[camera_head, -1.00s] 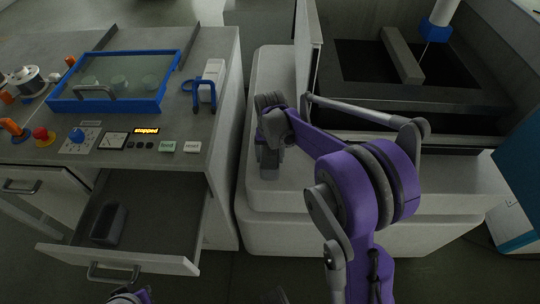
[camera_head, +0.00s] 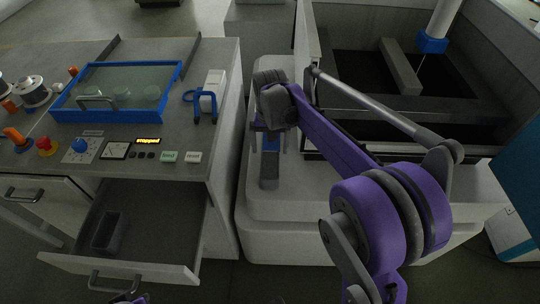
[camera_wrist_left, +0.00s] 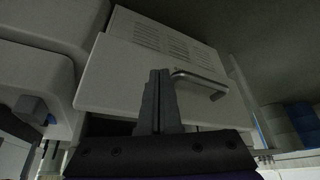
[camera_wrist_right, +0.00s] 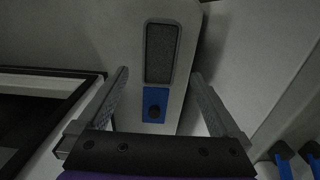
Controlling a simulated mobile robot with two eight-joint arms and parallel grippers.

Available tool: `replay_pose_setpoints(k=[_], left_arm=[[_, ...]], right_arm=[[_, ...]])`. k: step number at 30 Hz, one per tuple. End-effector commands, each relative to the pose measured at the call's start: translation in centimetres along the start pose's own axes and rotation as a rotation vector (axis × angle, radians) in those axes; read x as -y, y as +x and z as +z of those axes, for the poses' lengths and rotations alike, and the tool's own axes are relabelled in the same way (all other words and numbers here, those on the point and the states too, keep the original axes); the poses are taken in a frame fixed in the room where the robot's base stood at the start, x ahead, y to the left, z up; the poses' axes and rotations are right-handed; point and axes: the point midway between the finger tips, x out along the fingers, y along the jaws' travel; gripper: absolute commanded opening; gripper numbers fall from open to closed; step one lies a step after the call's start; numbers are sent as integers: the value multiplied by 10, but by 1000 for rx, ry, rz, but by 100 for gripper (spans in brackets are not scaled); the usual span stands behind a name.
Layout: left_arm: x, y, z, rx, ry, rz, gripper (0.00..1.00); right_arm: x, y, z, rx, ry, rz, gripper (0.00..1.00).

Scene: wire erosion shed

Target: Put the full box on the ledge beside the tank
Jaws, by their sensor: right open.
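A narrow dark grey box (camera_head: 269,170) lies on the pale ledge (camera_head: 263,205) beside the tank (camera_head: 410,100). In the right wrist view the box (camera_wrist_right: 161,52) has a grainy grey top surface inside its rim. A blue piece (camera_wrist_right: 154,104) with a dark round knob adjoins its near end. My right gripper (camera_head: 271,126) is above the blue piece, with its open fingers (camera_wrist_right: 160,76) apart on either side and not touching the box. My left gripper (camera_wrist_left: 160,75) has its fingers together, in front of a pale drawer with a metal handle (camera_wrist_left: 203,82).
An open drawer (camera_head: 160,215) at the left holds another dark grey box (camera_head: 109,232). The bench above carries a blue-framed glass lid (camera_head: 118,90), knobs and buttons. The tank's wall stands close to the right of the ledge. Bare ledge lies around the box.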

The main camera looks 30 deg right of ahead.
Motion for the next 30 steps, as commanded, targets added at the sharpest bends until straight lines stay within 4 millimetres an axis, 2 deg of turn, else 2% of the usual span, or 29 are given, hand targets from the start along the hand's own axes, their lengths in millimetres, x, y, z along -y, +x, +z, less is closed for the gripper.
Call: replay_pose_setpoints(k=[1,6,8,10,17,21,24,27,30], left_arm=[[0,-1,-1,0,0,0,0],[0,-2,-1,-1,0,0,0],[0,-2,-1,-1,0,0,0],[0,-2,-1,-1,0,0,0],[0,-2,-1,-1,0,0,0],[0,-2,-1,-1,0,0,0],[0,-2,-1,-1,0,0,0],[0,-2,-1,-1,0,0,0],[0,-2,-1,-1,0,0,0]], right_arm=[[0,-8,0,0,0,0,100],[0,-21,3,-4,-5,-1,100],[0,-24,10,-15,-19,-5,100],[1,-27,25,-37,-50,-13,100],[-3,-26,112,-180,-238,-59,100],[-12,-11,167,-276,-359,-86,100],[-20,5,199,-337,-434,-101,100],[-26,19,221,-385,-489,-112,100],[-30,29,235,-415,-524,-118,100]])
